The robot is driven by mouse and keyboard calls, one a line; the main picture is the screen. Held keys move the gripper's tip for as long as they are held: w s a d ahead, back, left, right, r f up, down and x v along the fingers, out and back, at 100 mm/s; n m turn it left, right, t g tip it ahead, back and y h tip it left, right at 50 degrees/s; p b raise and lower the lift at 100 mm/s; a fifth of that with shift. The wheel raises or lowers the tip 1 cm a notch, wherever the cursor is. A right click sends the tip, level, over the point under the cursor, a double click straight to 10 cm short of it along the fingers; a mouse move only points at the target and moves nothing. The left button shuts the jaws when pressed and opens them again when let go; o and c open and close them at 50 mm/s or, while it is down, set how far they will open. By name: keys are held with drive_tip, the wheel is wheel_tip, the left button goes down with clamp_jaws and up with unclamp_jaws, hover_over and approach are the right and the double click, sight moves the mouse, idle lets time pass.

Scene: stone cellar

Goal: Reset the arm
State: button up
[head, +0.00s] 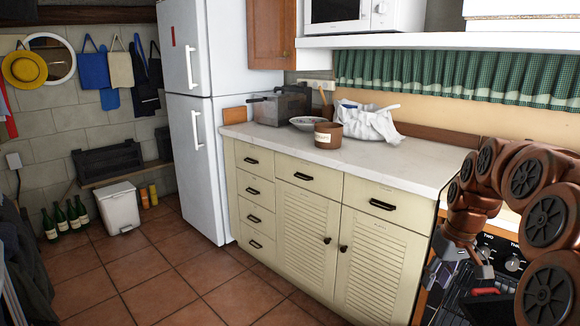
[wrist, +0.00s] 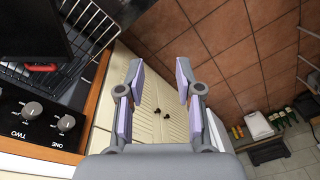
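My brown arm is folded at the right edge of the head view, in front of the stove. My gripper (head: 465,262) hangs at its end, low beside the right end of the cabinet. The gripper also shows in the wrist view (wrist: 160,75), where its two fingers stand apart with nothing between them. Beyond the fingers are the cream louvred cabinet doors (wrist: 165,135) with dark knobs, and the tiled floor (wrist: 230,40). The fingers do not appear to touch anything.
The stove's control panel (wrist: 35,115) and wire rack (wrist: 88,25) are close to the gripper. The white counter (head: 370,160) holds a brown pot (head: 328,135), a bowl (head: 306,123) and a white cloth bundle (head: 368,122). A fridge (head: 195,120) stands left. The tiled floor in front is clear.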

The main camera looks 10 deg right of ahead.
drive_tip(key=s+a+r+p, duration=0.5)
drive_tip(key=a+r, duration=0.2)
drive_tip(key=a, duration=0.3)
drive_tip(key=s+a+r+g+p, duration=0.1)
drive_tip(key=s+a+r+p, duration=0.2)
drive_tip(key=s, duration=0.5)
drive_tip(key=s+a+r+g+p, duration=0.1)
drive_tip(key=s+a+r+p, duration=0.1)
drive_tip(key=s+a+p, duration=0.2)
drive_tip(key=s+a+r+g+h+p, duration=0.1)
drive_tip(key=s+a+r+p, duration=0.2)
drive_tip(key=s+p, duration=0.4)
drive_tip(key=s+a, duration=0.1)
drive_tip(key=s, duration=0.4)
drive_tip(key=shift+a+r+m, duration=0.3)
drive_tip(key=shift+r, duration=0.05)
drive_tip(key=shift+s+d, duration=0.1)
